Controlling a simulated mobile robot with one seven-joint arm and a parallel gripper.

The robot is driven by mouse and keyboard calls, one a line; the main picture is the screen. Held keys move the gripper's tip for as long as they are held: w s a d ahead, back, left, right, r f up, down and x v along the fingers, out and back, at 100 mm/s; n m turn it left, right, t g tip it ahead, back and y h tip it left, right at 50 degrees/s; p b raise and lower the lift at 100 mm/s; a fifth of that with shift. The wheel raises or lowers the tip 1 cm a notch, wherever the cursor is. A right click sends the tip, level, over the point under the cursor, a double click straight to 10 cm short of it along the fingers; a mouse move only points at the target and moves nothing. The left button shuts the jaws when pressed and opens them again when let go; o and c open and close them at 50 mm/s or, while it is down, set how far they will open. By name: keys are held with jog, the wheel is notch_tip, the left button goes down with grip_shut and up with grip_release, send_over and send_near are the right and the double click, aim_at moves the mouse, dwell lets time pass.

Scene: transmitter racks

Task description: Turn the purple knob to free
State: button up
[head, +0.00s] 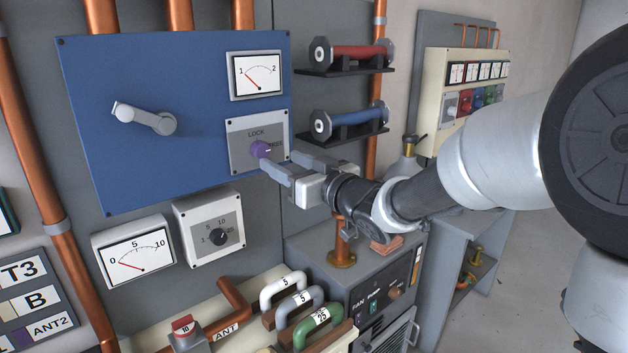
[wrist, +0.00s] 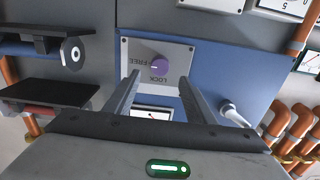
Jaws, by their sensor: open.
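The purple knob (head: 262,149) sits on a light grey plate (head: 240,156) at the lower right of the blue panel. LOCK is printed above it and FREE to its right, partly hidden by my gripper. The knob (wrist: 160,66) also shows in the wrist view, where the labels are upside down. A small pale mark on it seems to face the FREE side, but it is too small to be sure. My gripper (head: 281,162) is open in front of the plate. In the wrist view its fingertips (wrist: 159,80) lie either side of the knob, apparently short of it.
The blue panel (head: 190,90) also carries a grey lever (head: 145,118) and a meter (head: 257,76). Red (head: 352,54) and blue (head: 350,118) cylinders on brackets stand close right of the plate. A grey cabinet (head: 330,268) and several coloured handles lie below.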

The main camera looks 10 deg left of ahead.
jog(key=v, duration=1)
jog(key=shift+s, duration=0.1)
